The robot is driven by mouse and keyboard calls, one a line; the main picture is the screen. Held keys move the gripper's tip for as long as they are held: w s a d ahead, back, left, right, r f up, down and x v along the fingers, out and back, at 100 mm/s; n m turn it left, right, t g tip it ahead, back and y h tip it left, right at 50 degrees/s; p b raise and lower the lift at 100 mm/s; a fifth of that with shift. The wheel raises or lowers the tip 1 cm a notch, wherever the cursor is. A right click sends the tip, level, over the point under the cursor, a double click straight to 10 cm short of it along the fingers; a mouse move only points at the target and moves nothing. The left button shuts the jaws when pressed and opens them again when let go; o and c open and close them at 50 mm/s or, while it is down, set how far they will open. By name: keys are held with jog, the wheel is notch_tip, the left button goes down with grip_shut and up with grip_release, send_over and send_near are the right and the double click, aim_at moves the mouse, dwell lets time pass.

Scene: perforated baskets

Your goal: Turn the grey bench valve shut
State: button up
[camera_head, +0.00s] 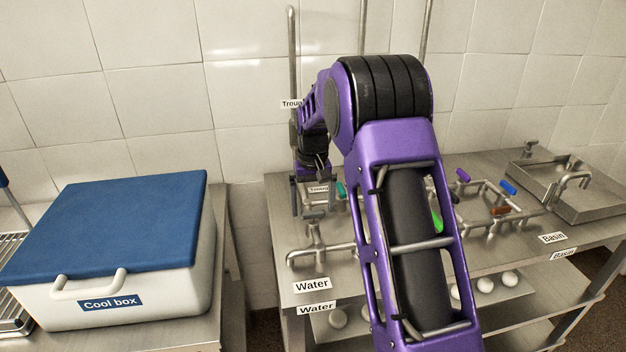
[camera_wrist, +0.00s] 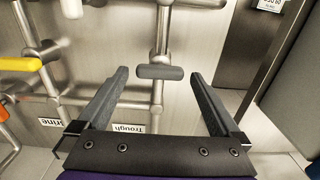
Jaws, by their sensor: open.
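In the wrist view a grey valve handle (camera_wrist: 160,72) lies crosswise over a pipe that runs up and down the picture. My gripper (camera_wrist: 159,74) is open, with one finger to each side of the handle and a gap at both ends. I cannot tell how far below the fingertips the handle is. In the head view my gripper (camera_head: 311,205) points down above the left part of the bench, and a grey handle (camera_head: 313,215) shows just below it on the pipework. My arm hides part of the pipes.
The wrist view shows a yellow handle (camera_wrist: 20,64) and a white handle (camera_wrist: 72,8) to the left. In the head view a blue-lidded cool box (camera_head: 120,215) stands left, a basin (camera_head: 590,205) right. Purple, blue and brown-red handles sit right of my arm.

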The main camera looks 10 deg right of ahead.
aim_at(313, 211)
notch_tip(313, 211, up, 17)
jog(key=shift+f+p, duration=0.2)
jog(key=shift+p, duration=0.1)
